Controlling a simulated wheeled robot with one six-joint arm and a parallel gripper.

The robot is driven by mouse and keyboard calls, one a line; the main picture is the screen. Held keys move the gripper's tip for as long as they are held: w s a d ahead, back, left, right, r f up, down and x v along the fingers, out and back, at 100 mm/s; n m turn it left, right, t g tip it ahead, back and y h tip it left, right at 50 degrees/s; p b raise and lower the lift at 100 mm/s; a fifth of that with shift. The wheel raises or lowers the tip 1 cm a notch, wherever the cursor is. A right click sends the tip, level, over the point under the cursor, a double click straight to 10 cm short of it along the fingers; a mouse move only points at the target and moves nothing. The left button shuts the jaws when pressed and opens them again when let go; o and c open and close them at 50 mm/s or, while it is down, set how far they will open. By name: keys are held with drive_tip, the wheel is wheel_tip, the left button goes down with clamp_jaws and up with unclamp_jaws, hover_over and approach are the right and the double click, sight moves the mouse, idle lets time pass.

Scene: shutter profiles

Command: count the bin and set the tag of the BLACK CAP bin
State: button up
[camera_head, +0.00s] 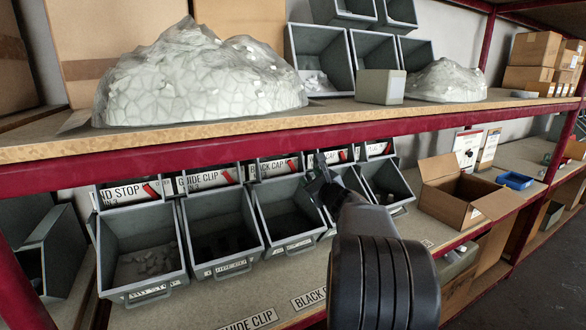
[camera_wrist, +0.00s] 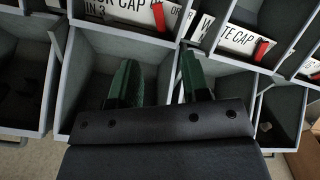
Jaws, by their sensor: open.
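The BLACK CAP bin (camera_head: 287,216) is an open grey bin on the lower shelf, with a dark interior where I cannot make out single parts. Its white label (camera_head: 277,168) sits above its back, with a red tag (camera_head: 292,165) at the label's right end. In the wrist view, the label (camera_wrist: 112,10) is cut off by the top edge and the red tag (camera_wrist: 158,15) stands upright. My gripper (camera_wrist: 158,62) is open and empty. Its green fingers lie below the label, and the tag shows beyond the gap between them. In the head view, my gripper (camera_head: 320,175) is right of the tag.
The GUIDE CLIP bin (camera_head: 220,230) is to the left; the WHITE CAP label (camera_wrist: 240,40) with its red tag (camera_wrist: 262,49) is to the right. The upper shelf's red beam (camera_head: 200,153) runs above the bins. An open cardboard box (camera_head: 465,190) stands further right.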

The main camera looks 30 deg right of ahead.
sight(291, 164)
drive_tip(key=w, duration=0.4)
drive_tip(key=w+d+p, duration=0.1)
drive_tip(key=w, duration=0.3)
drive_tip(key=w+p, duration=0.1)
drive_tip(key=w, duration=0.3)
drive_tip(key=shift+d, duration=0.25)
clamp_jaws()
